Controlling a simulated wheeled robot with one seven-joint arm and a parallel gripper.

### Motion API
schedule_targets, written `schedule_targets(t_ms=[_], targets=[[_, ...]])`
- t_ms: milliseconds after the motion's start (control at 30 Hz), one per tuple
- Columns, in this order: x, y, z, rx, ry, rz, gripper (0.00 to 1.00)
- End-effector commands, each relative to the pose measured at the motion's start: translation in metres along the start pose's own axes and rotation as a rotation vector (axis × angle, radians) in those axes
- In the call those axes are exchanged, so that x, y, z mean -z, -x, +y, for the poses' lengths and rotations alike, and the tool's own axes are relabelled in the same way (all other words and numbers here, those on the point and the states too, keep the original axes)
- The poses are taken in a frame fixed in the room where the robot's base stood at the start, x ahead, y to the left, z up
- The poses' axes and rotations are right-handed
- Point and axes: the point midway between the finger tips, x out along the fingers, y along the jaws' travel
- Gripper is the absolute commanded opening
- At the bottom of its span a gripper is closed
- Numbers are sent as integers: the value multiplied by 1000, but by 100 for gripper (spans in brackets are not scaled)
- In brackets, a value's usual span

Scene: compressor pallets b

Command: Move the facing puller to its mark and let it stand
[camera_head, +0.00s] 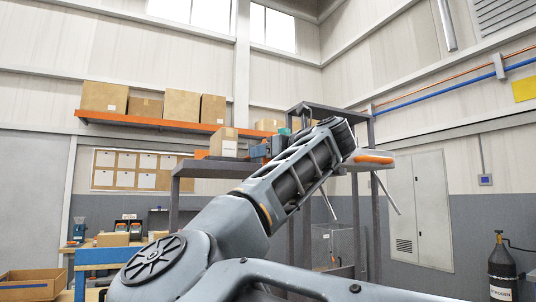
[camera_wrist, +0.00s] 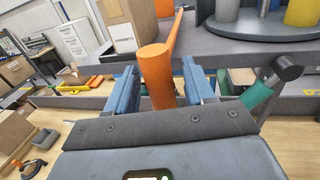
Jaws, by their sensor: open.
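In the wrist view my gripper (camera_wrist: 159,68) is open, with one blue finger on each side of an orange tool (camera_wrist: 156,70). The tool has a thick round end nearest me and a thin bar running up and away. I take it to be the facing puller, but I cannot be sure. I cannot tell whether either finger touches it. Beyond it is a grey shelf surface (camera_wrist: 245,48). No mark can be made out. In the head view my arm reaches up toward the rack, and the puller cannot be made out.
A black-headed tool with a green handle (camera_wrist: 270,85) lies close to the right finger. A dark round stand (camera_wrist: 265,24) with cylinders is behind it. A cardboard box (camera_wrist: 128,22) is at the upper left. A grey rack (camera_head: 306,215) stands beyond my arm.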

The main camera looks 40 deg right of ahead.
Motion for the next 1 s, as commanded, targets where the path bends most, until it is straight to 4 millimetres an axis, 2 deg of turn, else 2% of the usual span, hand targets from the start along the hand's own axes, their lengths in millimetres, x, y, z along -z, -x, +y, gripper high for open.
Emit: schedule_targets(t_ms=[167,400,533,1000], targets=[[1,17,-1,3,0,-2,53],[1,56,-1,3,0,-4,53],[1,71,-1,2,0,-3,53],[-1,79,-2,4,17,-3,52]])
